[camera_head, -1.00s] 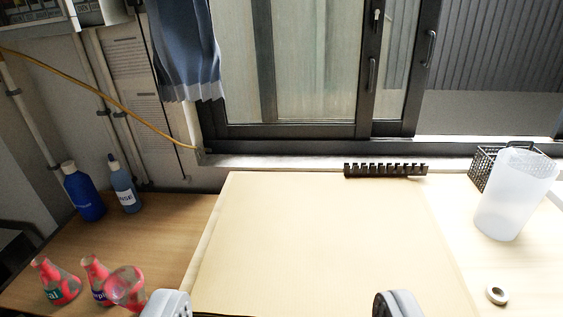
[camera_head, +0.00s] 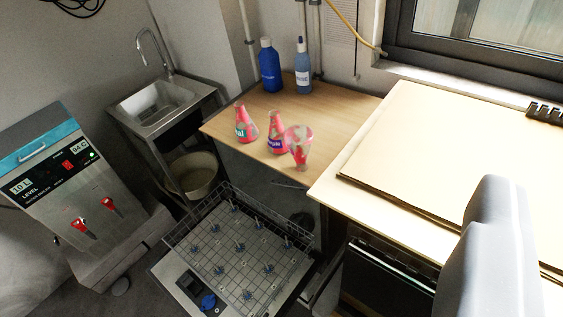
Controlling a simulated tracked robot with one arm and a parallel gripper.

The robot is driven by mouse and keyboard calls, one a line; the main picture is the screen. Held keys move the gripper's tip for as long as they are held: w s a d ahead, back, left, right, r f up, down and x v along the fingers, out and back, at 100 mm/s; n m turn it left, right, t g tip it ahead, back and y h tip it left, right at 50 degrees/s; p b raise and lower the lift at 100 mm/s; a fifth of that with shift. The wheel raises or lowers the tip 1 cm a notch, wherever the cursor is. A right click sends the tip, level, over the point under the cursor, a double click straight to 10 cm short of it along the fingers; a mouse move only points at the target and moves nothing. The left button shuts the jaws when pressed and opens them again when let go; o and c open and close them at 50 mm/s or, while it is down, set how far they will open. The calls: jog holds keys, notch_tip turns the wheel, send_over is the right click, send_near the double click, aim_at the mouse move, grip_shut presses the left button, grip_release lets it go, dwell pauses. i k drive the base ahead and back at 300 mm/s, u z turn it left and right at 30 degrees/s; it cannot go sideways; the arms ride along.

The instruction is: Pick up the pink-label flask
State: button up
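Two cone-shaped flasks with mottled pink-red bodies stand on the wooden side bench (camera_head: 345,112). The left flask (camera_head: 245,124) has a green label, and the middle flask (camera_head: 277,134) has a purple label. A flared glass vessel (camera_head: 299,148) with pink-red in it stands close to the right of the purple-label flask and shows no readable label. I cannot make out a clearly pink label on any of them. One pale grey part of my gripper (camera_head: 490,255) shows large at the lower right, well away from the flasks. Its other finger is out of view.
Blue bottles (camera_head: 270,65) (camera_head: 303,66) stand behind the flasks. A wire rack (camera_head: 240,245) with pegs stands low in front of the bench. A sink (camera_head: 160,100) and a water boiler (camera_head: 60,190) are at left. A higher board-topped table (camera_head: 440,150) is at right.

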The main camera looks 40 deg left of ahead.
aim_at(298, 138)
jog(key=k, duration=0.9)
jog(key=u, duration=0.65)
jog(key=i, duration=2.15)
jog(key=z, duration=0.45)
